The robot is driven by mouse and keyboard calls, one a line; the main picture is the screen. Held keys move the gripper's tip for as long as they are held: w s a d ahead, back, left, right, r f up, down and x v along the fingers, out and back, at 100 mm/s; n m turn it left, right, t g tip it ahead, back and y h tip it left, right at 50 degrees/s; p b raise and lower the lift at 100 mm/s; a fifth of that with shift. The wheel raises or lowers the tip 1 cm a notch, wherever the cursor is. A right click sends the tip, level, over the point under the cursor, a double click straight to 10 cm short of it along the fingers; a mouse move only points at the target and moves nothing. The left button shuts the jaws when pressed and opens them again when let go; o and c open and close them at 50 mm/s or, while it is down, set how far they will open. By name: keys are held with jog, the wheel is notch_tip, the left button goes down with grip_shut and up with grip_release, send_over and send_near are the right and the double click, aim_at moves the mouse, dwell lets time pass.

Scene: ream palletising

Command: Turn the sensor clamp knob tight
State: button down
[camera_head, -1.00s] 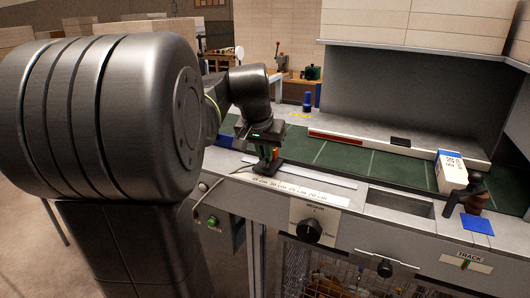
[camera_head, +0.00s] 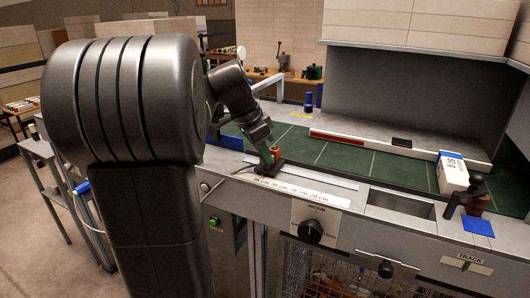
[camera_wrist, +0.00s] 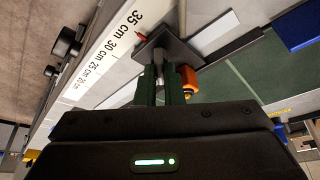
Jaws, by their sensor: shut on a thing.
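The sensor clamp is a dark plate (camera_head: 269,168) on the grey front ledge, near the 35 cm end of a printed scale (camera_head: 305,194). An orange sensor part (camera_head: 276,152) stands on it; it also shows in the wrist view (camera_wrist: 187,80), just right of my fingers. My gripper (camera_head: 267,154) comes down slanted from the upper left onto the clamp. In the wrist view my gripper (camera_wrist: 162,85) is shut on a small grey knob (camera_wrist: 159,68) in front of the dark plate. The fingers hide most of the knob, so its turn angle cannot be seen.
A grey metal strip (camera_head: 318,179) lies behind the scale, with the green mat (camera_head: 340,158) beyond. A black dial (camera_head: 311,231) is on the front panel. A white ream (camera_head: 452,173) and a dark-handled part (camera_head: 473,188) stand at the right. A cable runs left from the clamp.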

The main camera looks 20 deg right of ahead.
jog(key=shift+m, duration=0.5)
jog(key=c, duration=1.5)
grip_release()
jog(key=shift+c, duration=0.2)
jog(key=v, duration=1.3)
jog(key=shift+w+r, duration=0.3)
jog(key=shift+r, duration=0.1)
jog(key=shift+f, duration=0.15)
jog(key=x, duration=1.3)
jog(key=shift+s+f, duration=0.25)
jog(key=shift+f, duration=0.05)
